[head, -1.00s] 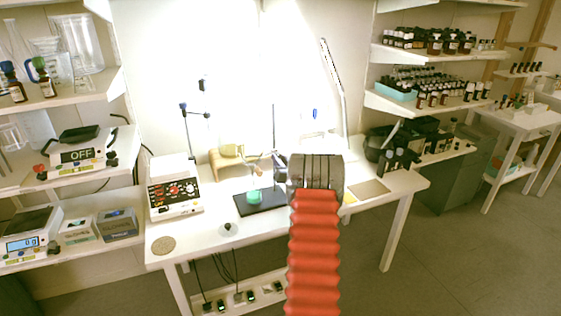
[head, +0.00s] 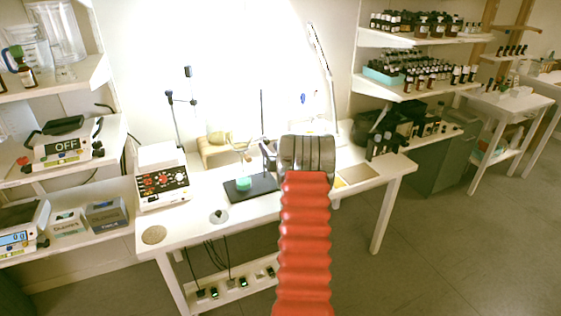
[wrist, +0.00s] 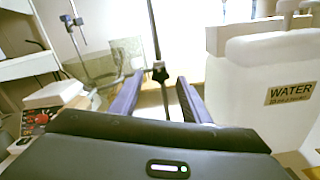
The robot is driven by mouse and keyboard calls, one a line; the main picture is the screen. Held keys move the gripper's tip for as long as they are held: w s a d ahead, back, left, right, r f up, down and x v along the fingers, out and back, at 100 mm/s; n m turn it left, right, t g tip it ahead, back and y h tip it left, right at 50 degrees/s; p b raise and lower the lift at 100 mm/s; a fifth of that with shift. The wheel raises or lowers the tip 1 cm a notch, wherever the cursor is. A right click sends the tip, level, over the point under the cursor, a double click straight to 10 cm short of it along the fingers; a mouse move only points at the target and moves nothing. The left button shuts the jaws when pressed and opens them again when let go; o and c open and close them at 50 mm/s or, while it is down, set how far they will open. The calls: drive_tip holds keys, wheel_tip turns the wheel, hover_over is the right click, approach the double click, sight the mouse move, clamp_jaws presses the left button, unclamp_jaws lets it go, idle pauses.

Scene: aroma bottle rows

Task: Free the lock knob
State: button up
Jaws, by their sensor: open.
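In the wrist view, a small dark knob (wrist: 160,73) sits on the thin upright rod (wrist: 154,32) of a stand. I take it for the lock knob. My gripper (wrist: 160,88) is open, with one finger on each side of the knob's line. The knob appears between the fingertips, and I cannot tell whether it is touched or how deep it lies. In the head view the rod (head: 262,112) rises behind a black base plate (head: 264,190) on the white table. My arm hides most of the gripper there, and the knob cannot be made out.
A white container labelled WATER (wrist: 270,85) stands close on the right in the wrist view. A wooden holder with glassware (head: 213,152) is left of the rod. A teal-green object (head: 243,184) rests on the base plate. A control box with red knobs (head: 162,186) stands at left.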

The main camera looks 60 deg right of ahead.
drive_tip(key=v, duration=1.2)
drive_tip(key=shift+f, duration=0.1)
idle(0.4)
